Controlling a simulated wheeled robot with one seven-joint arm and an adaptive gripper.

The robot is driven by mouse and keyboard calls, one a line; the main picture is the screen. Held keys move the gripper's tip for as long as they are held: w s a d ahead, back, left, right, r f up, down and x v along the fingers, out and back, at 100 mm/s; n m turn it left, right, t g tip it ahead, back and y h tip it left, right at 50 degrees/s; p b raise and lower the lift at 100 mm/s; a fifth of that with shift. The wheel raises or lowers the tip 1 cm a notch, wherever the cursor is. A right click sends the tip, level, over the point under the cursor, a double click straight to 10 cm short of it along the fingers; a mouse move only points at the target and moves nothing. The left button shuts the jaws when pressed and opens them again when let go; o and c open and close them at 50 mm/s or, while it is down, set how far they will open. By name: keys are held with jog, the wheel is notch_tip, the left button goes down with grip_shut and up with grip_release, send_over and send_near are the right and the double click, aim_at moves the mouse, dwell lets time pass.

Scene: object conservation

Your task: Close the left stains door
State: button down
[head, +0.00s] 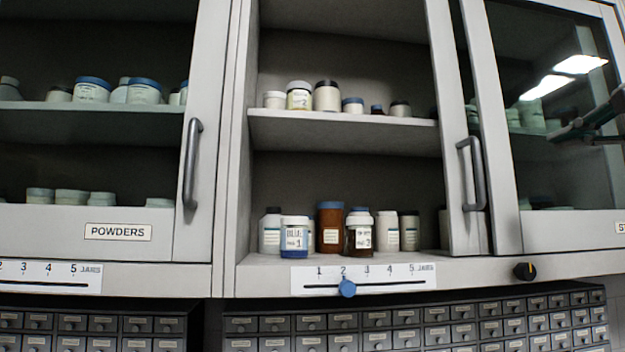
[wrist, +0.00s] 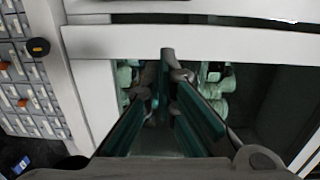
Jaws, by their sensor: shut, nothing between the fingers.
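The left stains door stands slid to the right, so its bay is open. Its pale stile (head: 447,130) and dark grey bar handle (head: 476,172) show just left of the right glass door (head: 545,60). A sign at the picture's right edge begins with "ST". My gripper (head: 570,130) enters from the right, in front of the right glass, right of the handle and apart from it. In the wrist view my gripper (wrist: 165,88) has teal fingers close together and empty, facing the glass beside a pale stile (wrist: 200,42). The handle cannot be made out there.
Several jars stand on the open bay's shelf (head: 345,131) and floor. A scale with a blue knob (head: 347,288) and a black knob (head: 525,271) sit below. The powders cabinet (head: 60,220) is at left. Small drawers (head: 340,322) run underneath.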

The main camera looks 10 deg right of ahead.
jog(key=w, duration=0.6)
jog(key=w+r, duration=0.1)
jog(key=w, duration=0.2)
jog(key=shift+w+p, duration=0.25)
jog(key=shift+p, duration=0.15)
jog(key=shift+w+a, duration=0.25)
jog(key=shift+a, duration=1)
jog(key=shift+w+a, duration=0.2)
jog(key=shift+a, duration=0.6)
jog(key=shift+a, duration=0.1)
